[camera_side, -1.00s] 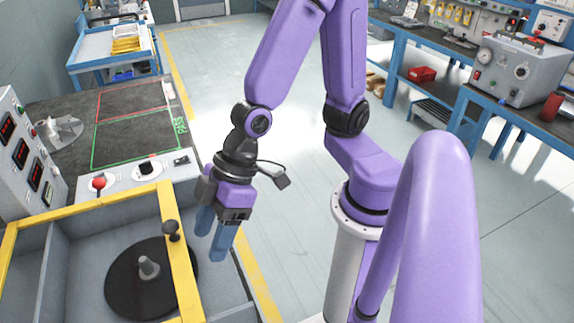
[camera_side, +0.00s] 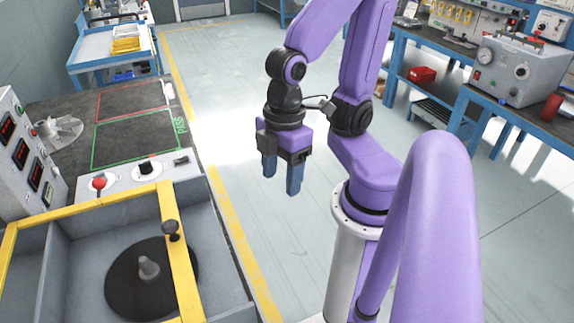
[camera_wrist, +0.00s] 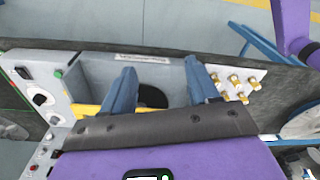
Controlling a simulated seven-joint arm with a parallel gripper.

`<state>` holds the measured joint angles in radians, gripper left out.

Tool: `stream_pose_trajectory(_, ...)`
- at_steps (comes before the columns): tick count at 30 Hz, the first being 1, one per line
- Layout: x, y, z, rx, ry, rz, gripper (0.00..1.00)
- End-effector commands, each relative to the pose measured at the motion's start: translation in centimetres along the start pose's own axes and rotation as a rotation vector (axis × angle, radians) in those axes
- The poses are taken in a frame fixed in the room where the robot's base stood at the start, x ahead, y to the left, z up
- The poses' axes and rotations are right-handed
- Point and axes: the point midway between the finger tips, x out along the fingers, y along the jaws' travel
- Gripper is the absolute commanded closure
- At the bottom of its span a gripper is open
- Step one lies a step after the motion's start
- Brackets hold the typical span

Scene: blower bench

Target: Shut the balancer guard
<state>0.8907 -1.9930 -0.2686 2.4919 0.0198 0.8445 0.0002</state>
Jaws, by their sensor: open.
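The balancer guard is a yellow frame (camera_side: 90,206) with a dark ball knob (camera_side: 171,228) on its right-hand bar. The frame spans part of the grey balancer box and its bar crosses in front of a black disc (camera_side: 122,290) with a grey spindle. The box's right part shows uncovered beside the bar. My gripper (camera_side: 282,183) is open and empty, hanging to the right of the box, apart from the knob and guard. In the wrist view, my two blue fingers (camera_wrist: 159,66) are spread, with a piece of yellow frame (camera_wrist: 86,110) and the dark disc (camera_wrist: 152,95) beyond. The knob is not clear there.
A control panel with a red knob (camera_side: 99,183) sits behind the box. A grey cabinet with displays (camera_side: 22,155) stands at left. A dark mat (camera_side: 135,125) with red and green outlines lies behind. In the wrist view, several brass pieces (camera_wrist: 235,84) stand at right.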

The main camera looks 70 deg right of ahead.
Motion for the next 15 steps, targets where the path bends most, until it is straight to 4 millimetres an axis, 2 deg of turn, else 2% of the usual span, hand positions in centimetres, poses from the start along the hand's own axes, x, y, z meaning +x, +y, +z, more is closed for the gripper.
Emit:
stream_pose_trajectory(6, -0.4, 0.3, 1.4, -0.008, -0.038, 0.013, 0.40)
stream_pose_trajectory(15, -0.5, 0.3, 1.6, -0.009, -0.045, 0.014, 0.40)
